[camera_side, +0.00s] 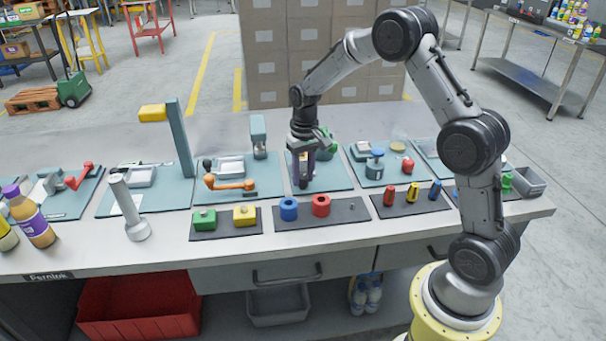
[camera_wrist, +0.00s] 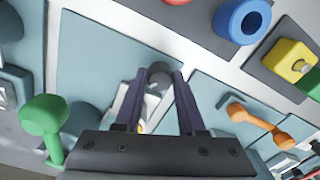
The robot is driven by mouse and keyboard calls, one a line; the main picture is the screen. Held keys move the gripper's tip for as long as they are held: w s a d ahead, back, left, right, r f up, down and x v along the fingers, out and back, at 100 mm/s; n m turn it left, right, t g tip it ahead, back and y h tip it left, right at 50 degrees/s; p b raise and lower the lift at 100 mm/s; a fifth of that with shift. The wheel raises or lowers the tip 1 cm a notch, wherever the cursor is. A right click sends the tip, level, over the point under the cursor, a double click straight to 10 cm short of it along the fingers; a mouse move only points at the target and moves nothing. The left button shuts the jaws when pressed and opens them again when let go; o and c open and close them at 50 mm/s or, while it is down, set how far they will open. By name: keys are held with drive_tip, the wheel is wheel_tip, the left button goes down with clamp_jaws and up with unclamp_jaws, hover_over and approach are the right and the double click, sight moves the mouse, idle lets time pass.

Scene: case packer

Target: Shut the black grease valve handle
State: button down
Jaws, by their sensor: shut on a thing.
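My gripper (camera_side: 303,184) points down over a teal panel in the middle of the bench. In the wrist view its two dark fingers (camera_wrist: 160,76) are closed on the round, dark grey end of a handle (camera_wrist: 157,76), which I take to be the black grease valve handle. The rest of this handle is largely hidden by the fingers and the gripper body. A pale plate (camera_wrist: 130,104) shows beneath, partly covered. In the side view the gripper hides the handle, so I cannot tell its angle.
An orange handle (camera_side: 230,184) lies on the panel to the left; a green handle (camera_wrist: 45,118) stands on the other side. A blue ring (camera_side: 289,209) and a red ring (camera_side: 321,205) sit on a dark mat in front. A tall teal post (camera_side: 180,140) rises farther left.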

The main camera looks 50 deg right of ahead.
sight(303, 176)
drive_tip(key=n, duration=0.4)
drive_tip(key=shift+n, duration=0.3)
drive_tip(key=shift+r+n, duration=0.1)
drive_tip(key=shift+n, duration=1.7)
drive_tip(key=shift+w, duration=0.1)
drive_tip(key=c, duration=0.5)
unclamp_jaws()
wheel_tip(303, 176, up, 14)
drive_tip(key=shift+d, duration=0.2)
